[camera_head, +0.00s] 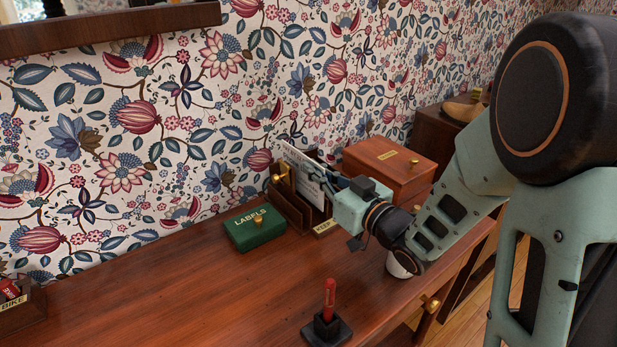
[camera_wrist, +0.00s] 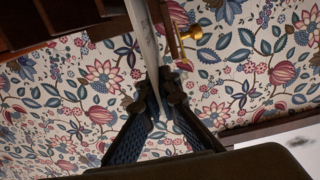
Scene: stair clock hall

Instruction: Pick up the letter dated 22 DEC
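A pale letter (camera_head: 300,165) with dark writing stands tilted above the wooden letter rack (camera_head: 289,208) at the back of the desk. I cannot read a date on it. In the wrist view the letter (camera_wrist: 143,32) shows nearly edge-on, running down between my fingers. My gripper (camera_wrist: 159,92) has its two fingertips closed in on the letter from both sides. In the head view my gripper (camera_head: 334,182) reaches the letter from the right, and my wrist hides part of the rack. I cannot tell whether the letter's lower edge is clear of the rack.
A green LABELS box (camera_head: 255,228) stands left of the rack, with a KEEP plate (camera_head: 326,227) at the rack's front. A brown wooden box (camera_head: 389,168) is behind my wrist. A red pen in a black stand (camera_head: 327,328) is at the front. The desk's left middle is clear.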

